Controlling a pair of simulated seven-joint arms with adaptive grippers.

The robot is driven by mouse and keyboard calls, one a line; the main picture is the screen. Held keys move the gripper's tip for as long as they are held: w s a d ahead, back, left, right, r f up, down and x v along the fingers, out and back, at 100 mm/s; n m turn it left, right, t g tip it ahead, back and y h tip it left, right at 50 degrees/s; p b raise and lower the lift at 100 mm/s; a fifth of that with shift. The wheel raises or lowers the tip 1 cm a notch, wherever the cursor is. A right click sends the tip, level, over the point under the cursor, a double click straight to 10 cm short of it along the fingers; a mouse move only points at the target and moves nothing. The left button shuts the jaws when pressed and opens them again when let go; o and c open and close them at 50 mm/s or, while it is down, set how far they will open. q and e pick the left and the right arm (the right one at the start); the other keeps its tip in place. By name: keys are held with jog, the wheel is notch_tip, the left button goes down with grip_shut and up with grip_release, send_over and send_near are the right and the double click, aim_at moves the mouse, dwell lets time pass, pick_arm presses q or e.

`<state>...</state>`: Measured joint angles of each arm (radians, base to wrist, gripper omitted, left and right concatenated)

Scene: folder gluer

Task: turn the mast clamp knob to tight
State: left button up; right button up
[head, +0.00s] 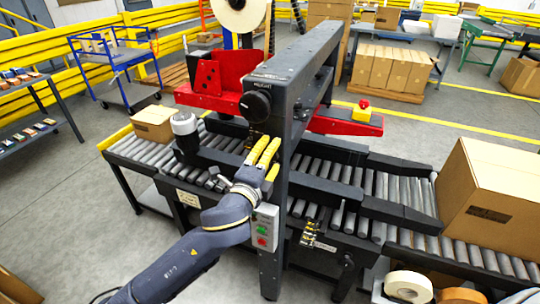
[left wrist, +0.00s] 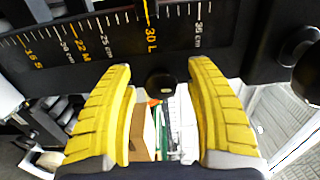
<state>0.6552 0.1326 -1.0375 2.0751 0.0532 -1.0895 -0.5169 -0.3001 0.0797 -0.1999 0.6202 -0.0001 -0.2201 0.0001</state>
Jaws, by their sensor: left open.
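A small round black knob (left wrist: 161,83) shows in the left wrist view at the lower edge of the dark scale plate; it appears to be the mast clamp knob. My left gripper (left wrist: 160,80) is open, its yellow fingers on either side of this knob with a gap to each. In the head view my left gripper (head: 266,150) is close to the dark mast (head: 285,160), and I cannot make out the small knob there. A larger black knob (head: 257,104) sits higher on the mast under a blurred label. My right gripper is not in view.
The scale plate (left wrist: 75,46) has yellow and white marks. Another black knob (left wrist: 310,72) is cut off at the right edge of the left wrist view. A control box (head: 264,229) with green and red buttons stands below my gripper. A carton (head: 490,205) sits on the rollers at right.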

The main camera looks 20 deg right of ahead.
pick_arm(q)
jog(key=shift+s, duration=0.1)
jog(key=v, duration=1.2)
jog(key=shift+a, duration=0.1)
